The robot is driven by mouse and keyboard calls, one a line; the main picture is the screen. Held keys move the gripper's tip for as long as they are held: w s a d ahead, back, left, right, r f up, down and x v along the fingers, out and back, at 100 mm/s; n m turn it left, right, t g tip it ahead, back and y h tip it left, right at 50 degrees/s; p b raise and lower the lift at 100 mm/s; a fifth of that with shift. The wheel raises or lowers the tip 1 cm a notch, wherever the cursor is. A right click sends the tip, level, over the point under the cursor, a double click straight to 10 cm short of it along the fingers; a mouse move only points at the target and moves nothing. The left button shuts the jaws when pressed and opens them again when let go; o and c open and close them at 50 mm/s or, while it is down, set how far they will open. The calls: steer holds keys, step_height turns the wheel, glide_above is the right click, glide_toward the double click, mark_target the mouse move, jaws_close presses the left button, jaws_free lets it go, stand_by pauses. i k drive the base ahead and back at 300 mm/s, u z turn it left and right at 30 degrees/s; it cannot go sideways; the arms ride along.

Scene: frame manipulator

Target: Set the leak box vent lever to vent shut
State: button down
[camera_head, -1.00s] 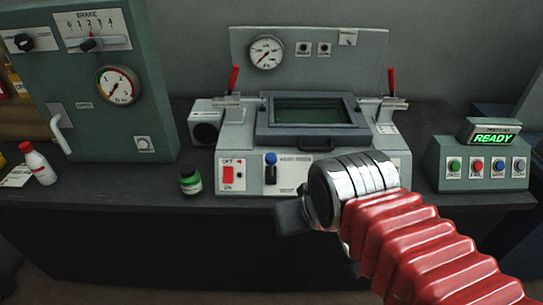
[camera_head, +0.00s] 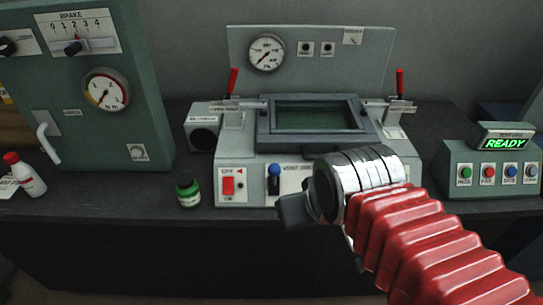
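The leak box (camera_head: 230,160) stands on the bench at the middle, with a framed window lid (camera_head: 310,116) lying on top. A small lever with a blue knob (camera_head: 274,170) stands upright on its front face, beside a partly covered label that I cannot read clearly. I take it for the vent lever. My gripper (camera_head: 292,210) is a dark shape at the end of the silver wrist, low in front of the box and just below and right of the lever. Its fingers are too dark to tell open from shut. No contact with the lever shows.
Red-handled clamps (camera_head: 233,85) flank the lid. A green cabinet (camera_head: 120,45) is left, a READY button box (camera_head: 460,155) right.

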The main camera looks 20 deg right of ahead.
mark_target(274, 171)
steer(key=i, duration=0.3)
steer(key=k, duration=1.35)
steer(key=u, duration=0.65)
steer(key=i, duration=1.3)
